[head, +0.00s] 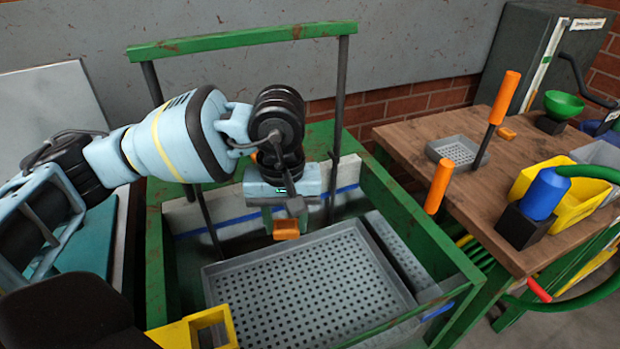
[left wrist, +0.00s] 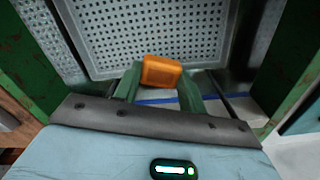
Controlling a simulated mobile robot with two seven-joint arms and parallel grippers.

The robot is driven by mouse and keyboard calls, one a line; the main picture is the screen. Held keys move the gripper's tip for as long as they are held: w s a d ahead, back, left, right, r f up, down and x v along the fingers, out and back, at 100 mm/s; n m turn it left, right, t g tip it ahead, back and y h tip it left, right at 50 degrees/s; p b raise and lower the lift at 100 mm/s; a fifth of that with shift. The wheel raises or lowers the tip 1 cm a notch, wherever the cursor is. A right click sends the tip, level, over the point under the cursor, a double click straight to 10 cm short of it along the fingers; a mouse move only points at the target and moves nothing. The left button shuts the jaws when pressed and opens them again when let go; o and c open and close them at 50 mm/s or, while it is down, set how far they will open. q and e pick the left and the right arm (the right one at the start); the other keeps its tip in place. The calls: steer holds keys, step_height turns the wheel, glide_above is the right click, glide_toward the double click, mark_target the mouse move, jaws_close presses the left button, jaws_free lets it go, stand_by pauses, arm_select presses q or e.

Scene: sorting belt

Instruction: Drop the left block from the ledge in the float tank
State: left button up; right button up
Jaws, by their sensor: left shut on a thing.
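My left gripper (head: 286,222) hangs over the back part of the green-framed float tank (head: 160,262). It is shut on an orange block (head: 287,230), which sits between its green fingers and points down. The block (left wrist: 161,71) also shows between the fingertips in the left wrist view. A grey perforated tray (head: 300,280) lies inside the tank, below and in front of the block. The block appears apart from the tray. My right gripper is not in view.
A wooden table (head: 440,148) stands to the right with a small grey perforated tray (head: 456,150), an orange block (head: 506,133), a yellow bin (head: 565,205) and a blue tool (head: 543,194). Orange-handled levers (head: 439,186) rise beside the tank. A green overhead bar (head: 240,40) spans the back.

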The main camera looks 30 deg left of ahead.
arm_select(q)
steer(key=m, duration=0.2)
steer(key=d+f+m, duration=0.1)
steer(key=m, duration=0.1)
steer(key=s+d+m, duration=0.1)
steer(key=m, duration=0.1)
steer(key=shift+d+f, duration=0.15)
steer(key=shift+f, duration=0.05)
steer(key=shift+s, duration=0.1)
